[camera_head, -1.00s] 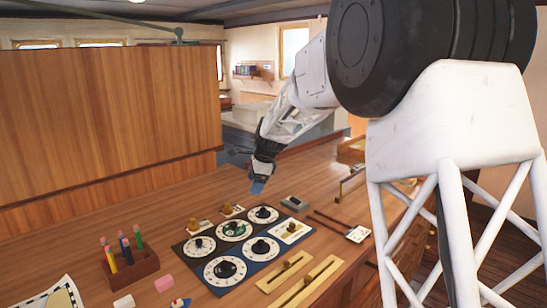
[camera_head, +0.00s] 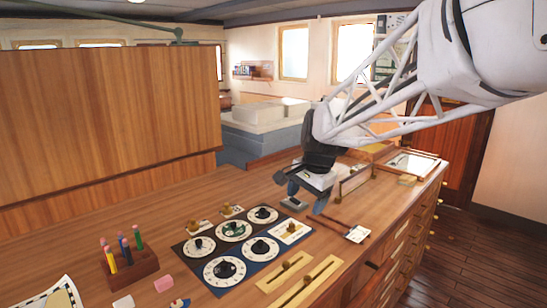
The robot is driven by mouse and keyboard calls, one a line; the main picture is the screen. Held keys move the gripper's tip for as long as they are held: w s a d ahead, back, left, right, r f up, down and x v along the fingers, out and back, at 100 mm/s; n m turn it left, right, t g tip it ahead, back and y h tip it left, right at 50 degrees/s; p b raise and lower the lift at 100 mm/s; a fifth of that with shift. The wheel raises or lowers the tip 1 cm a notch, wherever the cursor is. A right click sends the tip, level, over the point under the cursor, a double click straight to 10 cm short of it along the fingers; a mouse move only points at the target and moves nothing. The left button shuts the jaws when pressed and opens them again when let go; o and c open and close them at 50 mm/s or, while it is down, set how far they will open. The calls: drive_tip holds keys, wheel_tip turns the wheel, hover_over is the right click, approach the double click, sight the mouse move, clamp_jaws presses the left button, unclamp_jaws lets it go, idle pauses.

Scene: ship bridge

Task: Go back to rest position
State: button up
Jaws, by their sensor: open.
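My gripper (camera_head: 306,197) is at the end of my white and black arm, above the wooden counter (camera_head: 160,228). Its two blue-grey fingertips point down and are apart, with nothing seen between them. I cannot tell the exact height of the fingertips above the counter. Part of the counter behind the gripper is hidden by it.
A wooden holder with pencils (camera_head: 131,265), a pink eraser (camera_head: 163,284) and brass slider plates (camera_head: 306,282) lie in front. A brass-framed upright piece (camera_head: 354,184) stands close right of my gripper. A tall wooden panel (camera_head: 110,130) rises at left.

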drive_tip(key=s+d+f+n, duration=0.2)
drive_tip(key=s+d+n, duration=0.1)
drive_tip(key=s, duration=0.7)
drive_tip(key=s+d+f+n+h, duration=0.1)
drive_tip(key=s+d, duration=0.3)
drive_tip(key=s, duration=0.6)
drive_tip(key=s+d+f+n+h, duration=0.1)
drive_tip(key=s+d+f+n, duration=0.2)
drive_tip(key=s, duration=0.7)
drive_tip(key=shift+s+d+f+n+t, duration=0.2)
drive_tip(key=shift+d+n+t, duration=0.1)
drive_tip(key=shift+n, duration=0.5)
